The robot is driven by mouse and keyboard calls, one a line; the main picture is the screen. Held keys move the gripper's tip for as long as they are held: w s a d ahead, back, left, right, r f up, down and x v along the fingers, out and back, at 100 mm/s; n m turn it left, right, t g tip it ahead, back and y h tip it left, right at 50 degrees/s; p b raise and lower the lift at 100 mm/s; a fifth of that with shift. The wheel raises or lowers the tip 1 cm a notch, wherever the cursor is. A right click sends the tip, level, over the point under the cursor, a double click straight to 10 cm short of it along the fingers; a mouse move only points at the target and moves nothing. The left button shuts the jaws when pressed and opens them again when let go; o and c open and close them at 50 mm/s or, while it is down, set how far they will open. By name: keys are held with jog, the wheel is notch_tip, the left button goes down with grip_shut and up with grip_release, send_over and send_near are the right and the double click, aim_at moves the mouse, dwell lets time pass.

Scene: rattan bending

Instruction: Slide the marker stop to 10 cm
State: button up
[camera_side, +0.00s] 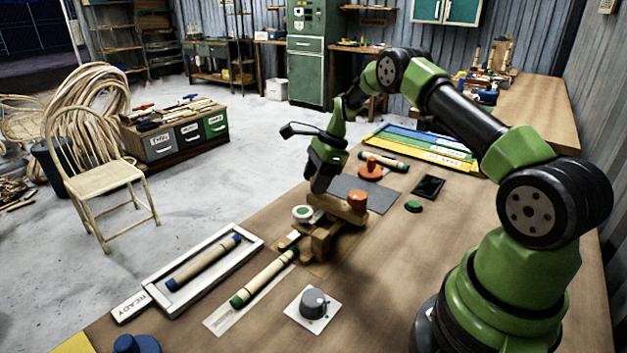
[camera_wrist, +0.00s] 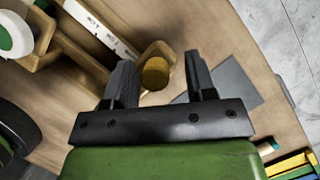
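The marker stop looks to be the small wooden block with a round orange-brown knob (camera_side: 357,199); its knob (camera_wrist: 155,73) also shows in the wrist view. It sits at the end of a wooden jig (camera_side: 318,236). A white printed scale strip (camera_wrist: 100,28) runs along the jig toward the stop; its figures are too small to read. My gripper (camera_wrist: 160,62) is open. Its two fingers stand apart, with the knob showing between them and no visible contact. In the side view my gripper (camera_side: 318,188) is low over the jig's far end, and its fingertips are hard to make out.
A white tray (camera_side: 255,238) marked READY holds a blue-ended rod. A green-ended rod (camera_side: 265,279) lies in front of the jig. A grey mat (camera_side: 385,197), an orange-red knobbed piece (camera_side: 371,170) and a dark phone-like device (camera_side: 428,186) lie behind.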

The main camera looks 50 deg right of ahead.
jog(key=shift+a, duration=0.15)
jog(key=v, duration=1)
notch_tip(320, 180, up, 7)
jog(key=n, duration=0.4)
send_over(321, 200)
jog(key=s+a+r+n+t+h, duration=0.1)
jog(key=s+a+r+n+h, duration=0.1)
jog(key=s+a+r+n, duration=0.45)
jog(key=s+a+r+n+t, duration=0.1)
jog(key=s+a+n, duration=0.4)
jog(key=s, duration=0.3)
jog(key=s+a+r+n+t, duration=0.1)
jog(key=s+a+n+t, duration=0.1)
jog(key=s+a+n, duration=0.3)
jog(key=s, duration=0.3)
jog(key=shift+a+r+n+t, duration=0.2)
jog(key=shift+r+n+t, duration=0.1)
jog(key=shift+n, duration=0.05)
